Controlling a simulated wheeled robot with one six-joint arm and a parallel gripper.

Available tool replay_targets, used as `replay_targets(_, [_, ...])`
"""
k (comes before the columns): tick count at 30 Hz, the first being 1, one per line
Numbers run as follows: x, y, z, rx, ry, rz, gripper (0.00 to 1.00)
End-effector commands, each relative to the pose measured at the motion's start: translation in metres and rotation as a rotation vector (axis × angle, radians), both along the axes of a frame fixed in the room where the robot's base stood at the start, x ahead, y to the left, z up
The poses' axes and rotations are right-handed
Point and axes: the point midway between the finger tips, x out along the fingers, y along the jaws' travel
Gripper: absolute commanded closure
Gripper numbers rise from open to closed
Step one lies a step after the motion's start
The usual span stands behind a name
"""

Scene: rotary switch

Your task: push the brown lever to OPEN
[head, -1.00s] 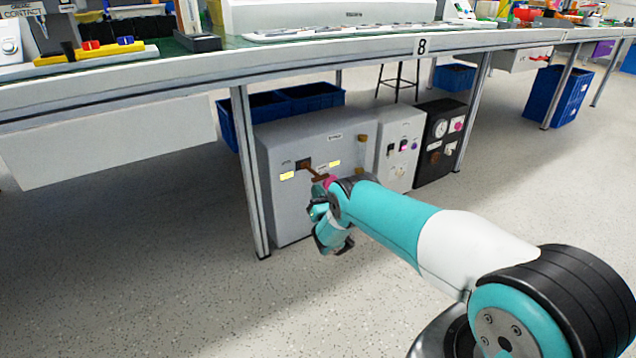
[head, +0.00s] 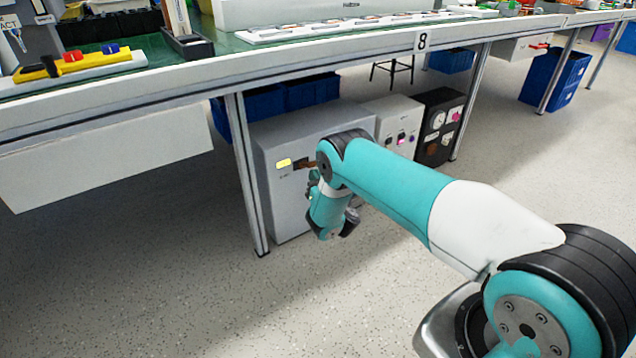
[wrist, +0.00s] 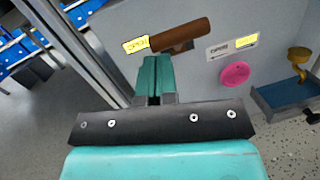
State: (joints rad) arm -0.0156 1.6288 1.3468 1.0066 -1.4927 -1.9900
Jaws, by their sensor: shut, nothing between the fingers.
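The brown lever (wrist: 183,35) lies nearly level in the wrist view, on a dark mount on the grey cabinet face. My gripper (wrist: 156,62) is shut and empty; its teal fingertips lie just below the lever's left end in the wrist view. I cannot tell whether they touch it. A yellow label (wrist: 134,45) is left of the lever and another yellow label (wrist: 246,40) is to its right; their words are too small to read. In the head view only a bit of the lever's mount (head: 301,163) shows on the grey cabinet (head: 283,205); my arm hides the rest.
The cabinet stands under a workbench (head: 330,60), right of a bench leg (head: 247,180). A pink round knob (wrist: 235,74) sits right of my fingers. A light box (head: 398,118) and a black gauge box (head: 438,125) stand further right. The floor in front is clear.

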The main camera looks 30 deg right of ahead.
Motion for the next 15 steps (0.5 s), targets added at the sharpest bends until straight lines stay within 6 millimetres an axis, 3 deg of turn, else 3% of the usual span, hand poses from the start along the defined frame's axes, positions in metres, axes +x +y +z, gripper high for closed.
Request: replay_targets(15, [0.0, -0.001, 0.014, 0.0, -0.001, -0.002, 1.0])
